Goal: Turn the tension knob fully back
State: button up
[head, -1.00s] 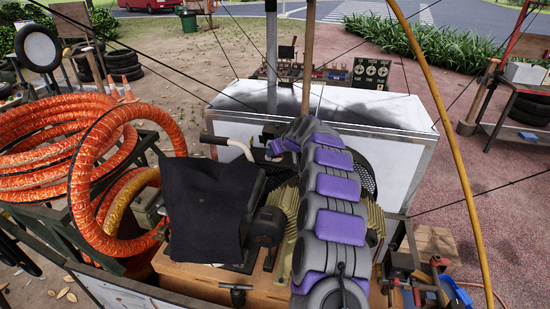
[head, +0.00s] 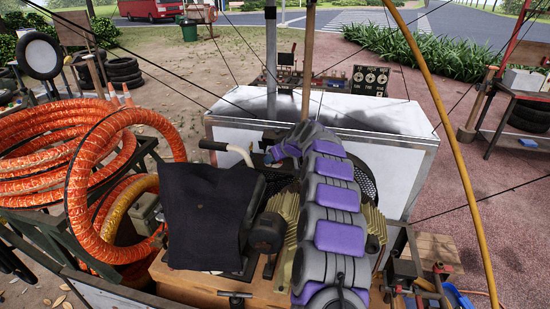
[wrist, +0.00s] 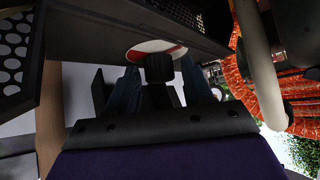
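In the wrist view a dark ridged knob (wrist: 158,68) stands in front of a white disc with a red band (wrist: 150,50). My gripper (wrist: 160,88) has its two blue-grey fingers on either side of the knob, left and right. Narrow gaps seem to show between the fingers and the knob, so I see no clear grip. The fingers' exact depth along the knob is hard to tell. In the head view my grey and purple arm reaches over the compressor cart and hides the knob; the fingertips cannot be made out there.
A perforated black guard (wrist: 14,55) is close at the wrist view's upper left. Orange hose coils (head: 60,165) fill the left. A white cabinet (head: 390,155) stands behind.

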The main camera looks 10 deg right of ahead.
jog(key=shift+o, duration=0.5)
jog(key=shift+s+d+r, duration=0.2)
jog(key=shift+s+r, duration=0.1)
jog(key=shift+r, duration=0.2)
jog(key=p+v, duration=0.3)
jog(key=v, duration=1.3)
jog(key=shift+d+p, duration=0.1)
jog(key=shift+p, duration=0.25)
